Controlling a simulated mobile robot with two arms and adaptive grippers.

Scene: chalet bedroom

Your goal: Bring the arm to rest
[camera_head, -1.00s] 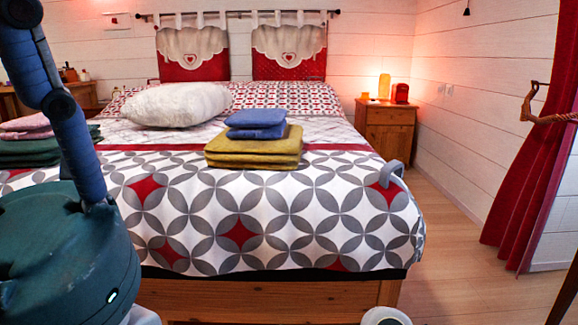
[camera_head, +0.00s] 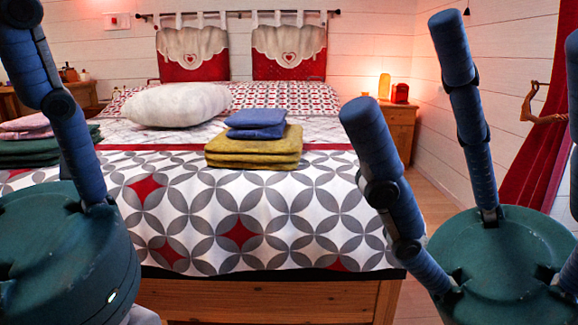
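My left gripper (camera_head: 68,115) is at the left edge, a teal body with one blue jointed finger pointing up. Its other fingers are out of frame, so its opening cannot be told, and nothing shows in its visible part. My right gripper (camera_head: 460,95) is raised at the right, in front of the bed's right corner. Its blue fingers are spread and point up, with nothing between them. Both grippers appear close to the camera.
A patterned bed (camera_head: 240,235) fills the middle. On it are folded yellow towels (camera_head: 253,150), blue towels (camera_head: 256,123), a white pillow (camera_head: 177,104) and green folded cloth (camera_head: 45,150). A wooden nightstand (camera_head: 398,125) and red curtain (camera_head: 535,160) are at the right.

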